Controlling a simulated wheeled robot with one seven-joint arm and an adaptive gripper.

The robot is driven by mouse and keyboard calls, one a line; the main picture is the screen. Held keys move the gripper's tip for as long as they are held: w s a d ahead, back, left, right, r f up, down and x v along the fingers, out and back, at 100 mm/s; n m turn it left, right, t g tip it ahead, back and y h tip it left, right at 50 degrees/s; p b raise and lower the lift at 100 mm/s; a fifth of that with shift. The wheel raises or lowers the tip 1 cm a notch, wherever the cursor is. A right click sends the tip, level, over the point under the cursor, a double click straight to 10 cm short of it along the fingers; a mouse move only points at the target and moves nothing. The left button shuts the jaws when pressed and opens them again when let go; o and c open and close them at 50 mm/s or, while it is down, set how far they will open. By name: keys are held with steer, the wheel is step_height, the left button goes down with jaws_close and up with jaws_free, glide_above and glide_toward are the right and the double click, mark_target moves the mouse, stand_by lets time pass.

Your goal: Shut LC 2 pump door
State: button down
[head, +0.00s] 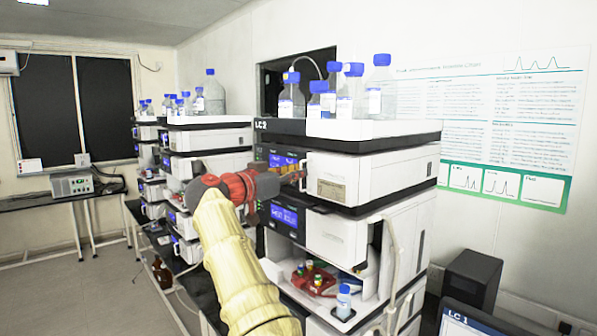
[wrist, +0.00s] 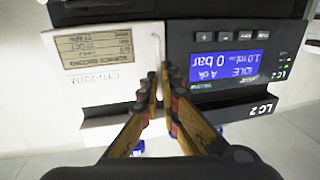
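The LC 2 pump door (head: 333,180) is a white panel with a small tag, in the upper part of the LC 2 stack. In the wrist view, which is upside down, the door (wrist: 110,65) fills the left side, with a thin upright handle (wrist: 157,50) along its edge near the pump's blue display (wrist: 232,66). The door looks slightly angled to the dark front; how far it stands open is hard to tell. My gripper (head: 298,177) is at this edge. In the wrist view its fingertips (wrist: 163,82) are close together around the handle, partly hiding it.
Solvent bottles (head: 377,90) stand on top of the LC 2 stack. Below the pump are another module (head: 335,232) and an open bay with a red tray (head: 315,280). Another stack (head: 205,140) stands to the left. A monitor (head: 470,322) is at lower right.

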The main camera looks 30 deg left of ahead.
steer(key=shift+a+r, duration=0.1)
steer(key=shift+a, duration=0.3)
steer(key=c, duration=2.5)
jaws_free()
steer(key=shift+o, duration=1.3)
steer(key=shift+w+a+f, duration=0.2)
steer(key=shift+a+f, duration=0.1)
steer(key=shift+a, duration=0.1)
steer(key=shift+o, duration=1)
steer(key=shift+w+f, duration=0.1)
steer(key=shift+f, duration=0.05)
steer(key=shift+d, duration=0.15)
steer(key=s+a, duration=0.2)
steer(key=s, duration=1)
steer(key=shift+a, duration=0.2)
